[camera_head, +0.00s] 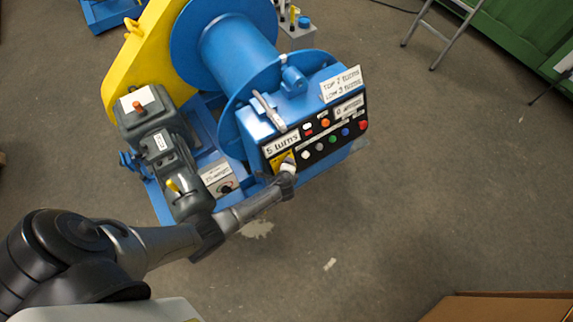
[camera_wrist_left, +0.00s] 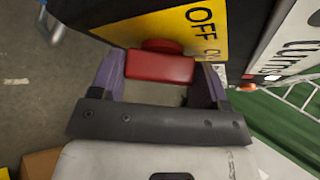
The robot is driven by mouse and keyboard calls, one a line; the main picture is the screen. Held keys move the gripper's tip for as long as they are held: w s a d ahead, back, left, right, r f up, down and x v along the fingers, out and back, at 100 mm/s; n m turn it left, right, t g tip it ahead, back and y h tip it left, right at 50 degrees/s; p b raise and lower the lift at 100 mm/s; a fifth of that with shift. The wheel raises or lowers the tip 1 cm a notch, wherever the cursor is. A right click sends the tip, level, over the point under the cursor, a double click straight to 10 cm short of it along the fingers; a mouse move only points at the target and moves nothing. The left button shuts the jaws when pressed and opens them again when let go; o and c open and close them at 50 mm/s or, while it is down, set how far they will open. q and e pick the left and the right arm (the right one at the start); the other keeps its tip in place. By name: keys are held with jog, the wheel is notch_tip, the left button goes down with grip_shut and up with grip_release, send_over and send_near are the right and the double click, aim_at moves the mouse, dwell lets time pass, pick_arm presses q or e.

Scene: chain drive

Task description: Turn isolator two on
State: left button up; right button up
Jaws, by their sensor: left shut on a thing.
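The red isolator handle (camera_wrist_left: 160,67) sits on a yellow plate (camera_wrist_left: 178,28) marked OFF, with a second word partly cut off at its right. The handle lies level across the left wrist view. My left gripper (camera_wrist_left: 160,75) is shut on it, one purple finger at each end. In the head view my left gripper (camera_head: 287,167) is at the lower left corner of the black control panel (camera_head: 318,140), by the yellow plate (camera_head: 281,160). The handle is hidden there by the gripper. I cannot read the isolator's number. My right gripper is not in view.
Coloured buttons (camera_head: 333,139) and white labels fill the panel right of my gripper. A blue winch drum (camera_head: 238,45) and yellow guard (camera_head: 150,50) stand behind.

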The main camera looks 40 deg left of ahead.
pick_arm(q)
jog(key=shift+w+r+m+g+p, duration=0.1)
jog(key=shift+m+g+p, duration=0.3)
jog(key=shift+m+p, duration=0.3)
jog(key=o, duration=0.9)
jog(key=shift+o, duration=0.2)
jog(key=shift+d+r+p, duration=0.1)
jog(key=shift+r+p, duration=0.05)
jog(key=shift+p, duration=0.15)
jog(key=p+v, duration=0.5)
jog(key=v, duration=0.8)
jog(key=shift+s+r, duration=0.2)
